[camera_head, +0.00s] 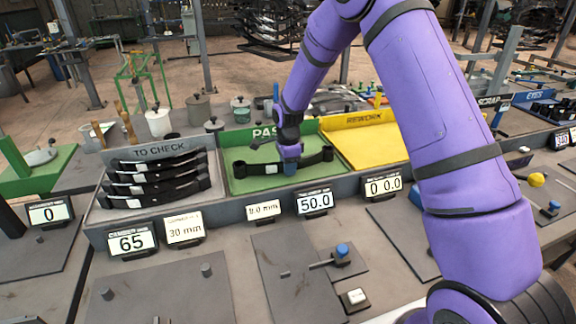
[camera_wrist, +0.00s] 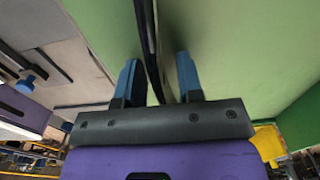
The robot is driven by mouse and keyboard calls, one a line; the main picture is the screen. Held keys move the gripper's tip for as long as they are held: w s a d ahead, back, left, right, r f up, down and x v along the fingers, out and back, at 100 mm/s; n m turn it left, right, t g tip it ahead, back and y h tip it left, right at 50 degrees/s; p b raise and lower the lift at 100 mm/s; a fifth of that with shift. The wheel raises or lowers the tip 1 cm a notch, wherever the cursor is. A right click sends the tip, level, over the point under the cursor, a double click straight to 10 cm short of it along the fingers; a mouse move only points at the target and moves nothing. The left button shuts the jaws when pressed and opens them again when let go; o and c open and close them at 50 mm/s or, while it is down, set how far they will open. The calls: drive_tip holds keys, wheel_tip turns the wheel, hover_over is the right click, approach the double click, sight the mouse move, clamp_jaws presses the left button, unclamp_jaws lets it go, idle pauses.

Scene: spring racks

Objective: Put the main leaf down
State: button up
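The main leaf (camera_head: 262,169) is a long, dark, slightly curved bar with an eye at its end and a pale label. It lies in the green PASS tray (camera_head: 236,186), near the tray's front. My gripper (camera_head: 290,166) is down in the tray at the right part of the leaf. In the wrist view, my gripper's (camera_wrist: 158,78) two blue fingers stand apart on either side of the leaf (camera_wrist: 150,45), with gaps showing between them and it. In the head view, the fingers hide a short stretch of the leaf.
A TO CHECK rack (camera_head: 160,152) with several stacked dark leaves stands left of the green tray. A yellow REWORK tray (camera_head: 362,146) adjoins it on the right, partly behind my arm. Displays, including one reading 50.0 (camera_head: 315,202), line the front edge.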

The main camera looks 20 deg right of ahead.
drive_tip(key=s+d+r+n+t, duration=0.15)
drive_tip(key=s+r, duration=0.25)
drive_tip(key=r, duration=0.8)
drive_tip(key=s+d+r+n, duration=0.1)
drive_tip(key=s+r+n, duration=0.15)
drive_tip(key=r, duration=0.85)
drive_tip(key=s+d+r+n+t, duration=0.15)
drive_tip(key=s+r+n, duration=0.35)
drive_tip(key=s, duration=0.6)
drive_tip(key=s+d+r+n+t, duration=0.15)
drive_tip(key=s+r+n, duration=0.35)
drive_tip(key=s, duration=0.6)
drive_tip(key=s+d+n, duration=0.1)
drive_tip(key=s+n, duration=0.3)
drive_tip(key=s, duration=0.7)
drive_tip(key=shift+s+d+r+t, duration=0.2)
drive_tip(key=shift+s+t, duration=0.1)
drive_tip(key=shift+t, duration=0.05)
